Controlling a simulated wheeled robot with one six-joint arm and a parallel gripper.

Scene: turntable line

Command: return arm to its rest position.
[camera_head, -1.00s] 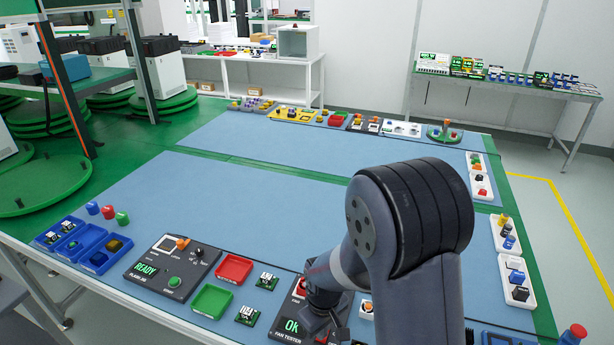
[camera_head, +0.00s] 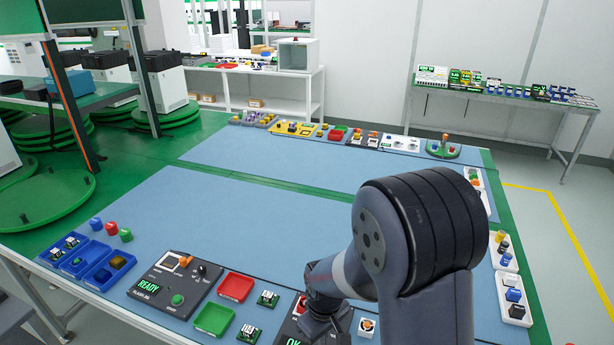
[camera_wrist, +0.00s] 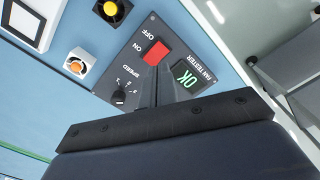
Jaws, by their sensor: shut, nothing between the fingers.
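My arm (camera_head: 425,235) reaches over the near edge of the blue-matted table. My gripper (camera_wrist: 166,84) is shut and empty in the wrist view. Its fingers are in front of the fan tester (camera_wrist: 118,75), near the red ON/OFF switch (camera_wrist: 156,52) and the lit green OK display (camera_wrist: 189,77); whether they touch it I cannot tell. The black speed knob (camera_wrist: 119,97) is left of the fingers. In the head view my wrist and gripper hide much of the fan tester (camera_head: 287,328).
Left of the arm are a green tray (camera_head: 214,320), a red tray (camera_head: 235,288), small green boards and a flashing station (camera_head: 165,287) reading READY. A small fan (camera_head: 366,327) is close right of the gripper. White trays (camera_head: 513,300) line the right edge. The mat's middle is clear.

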